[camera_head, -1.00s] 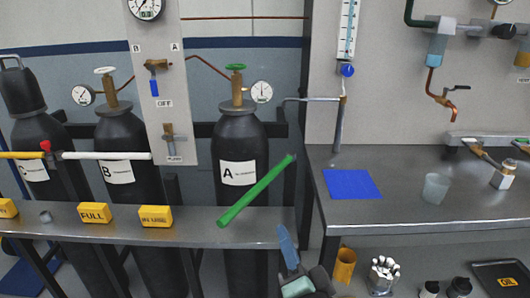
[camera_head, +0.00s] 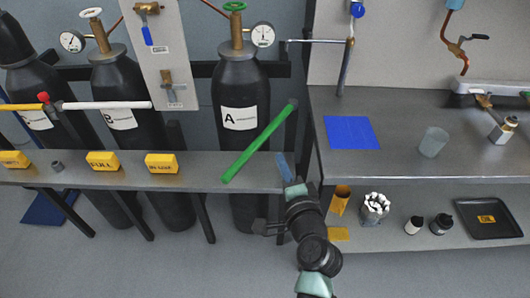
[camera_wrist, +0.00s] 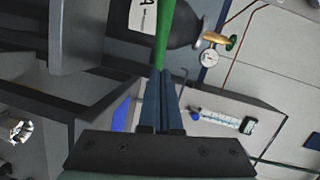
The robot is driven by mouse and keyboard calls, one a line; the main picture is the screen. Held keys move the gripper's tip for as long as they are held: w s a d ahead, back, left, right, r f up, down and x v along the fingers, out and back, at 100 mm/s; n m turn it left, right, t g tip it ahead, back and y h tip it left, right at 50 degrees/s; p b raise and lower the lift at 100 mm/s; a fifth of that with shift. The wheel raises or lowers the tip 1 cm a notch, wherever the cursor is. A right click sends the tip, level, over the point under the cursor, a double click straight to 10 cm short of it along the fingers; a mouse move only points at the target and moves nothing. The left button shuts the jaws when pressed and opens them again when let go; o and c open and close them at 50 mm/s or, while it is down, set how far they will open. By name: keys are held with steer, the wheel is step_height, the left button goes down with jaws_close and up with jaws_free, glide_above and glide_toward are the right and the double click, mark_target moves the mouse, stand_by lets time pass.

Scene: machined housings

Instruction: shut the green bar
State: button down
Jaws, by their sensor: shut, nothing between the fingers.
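The green bar (camera_head: 258,142) slants in front of the black gas cylinder marked A (camera_head: 240,88). Its low end is at the left, over the grey shelf rail, and its high end is at the right by a dark post. My gripper (camera_head: 281,158) is right of and below the bar, near the rail's right end, its blue fingers pointing up. In the wrist view the bar (camera_wrist: 164,35) runs from the top edge down to just beyond my closed fingertips (camera_wrist: 164,72). Nothing is between the fingers. I cannot tell whether they touch the bar.
A white bar (camera_head: 105,105) and a yellow bar (camera_head: 20,107) lie level across cylinders B and C. Yellow blocks (camera_head: 161,163) sit on the rail (camera_head: 215,184). The workbench (camera_head: 400,160) with a blue mat (camera_head: 351,132) stands close on the right, above a lower shelf.

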mark_target(261, 145)
steer(key=shift+w+a+f, duration=0.3)
steer(key=shift+w+a, duration=0.65)
steer(key=shift+w, duration=0.1)
steer(key=shift+w+a+f, duration=0.25)
steer(key=shift+w+a, duration=0.7)
steer(key=shift+w, duration=0.05)
steer(key=shift+a+p, duration=0.15)
steer(key=shift+p, duration=0.2)
